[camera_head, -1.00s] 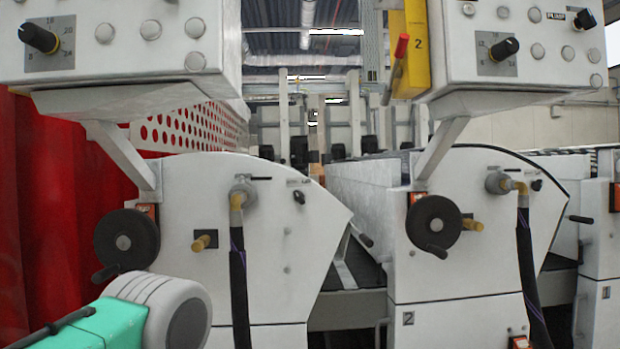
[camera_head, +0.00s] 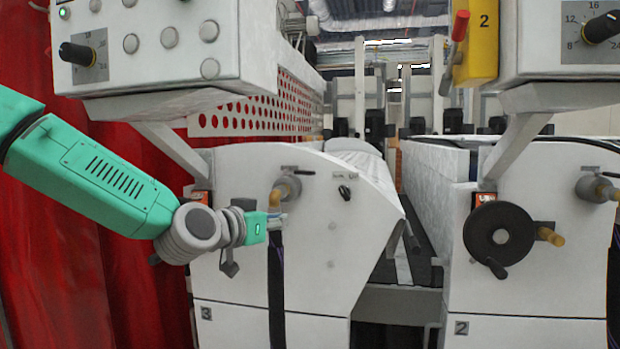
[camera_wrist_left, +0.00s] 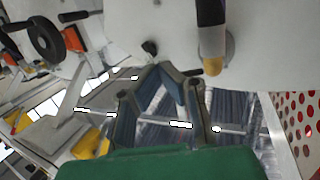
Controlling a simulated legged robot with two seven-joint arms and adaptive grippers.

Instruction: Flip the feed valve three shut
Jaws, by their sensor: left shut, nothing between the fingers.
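Feed valve three is the grey fitting (camera_head: 287,188) with a brass elbow on the white panel marked 3. Its short black lever (camera_head: 303,172) lies roughly level, pointing right. A black hose (camera_head: 276,290) hangs from the elbow. My left gripper (camera_head: 279,218) is shut and empty, just below the valve, in front of the elbow and hose. In the left wrist view, the gripper's fingers (camera_wrist_left: 165,72) meet near the lever and left of the brass elbow (camera_wrist_left: 212,65); I cannot tell whether they touch anything. My right gripper is out of view.
A control box (camera_head: 165,45) overhangs the panel, on a slanted bracket. A small black knob (camera_head: 345,192) sits right of the valve. Machine 2 with its black handwheel (camera_head: 499,236) stands to the right, across a gap. A red curtain (camera_head: 90,270) hangs at left.

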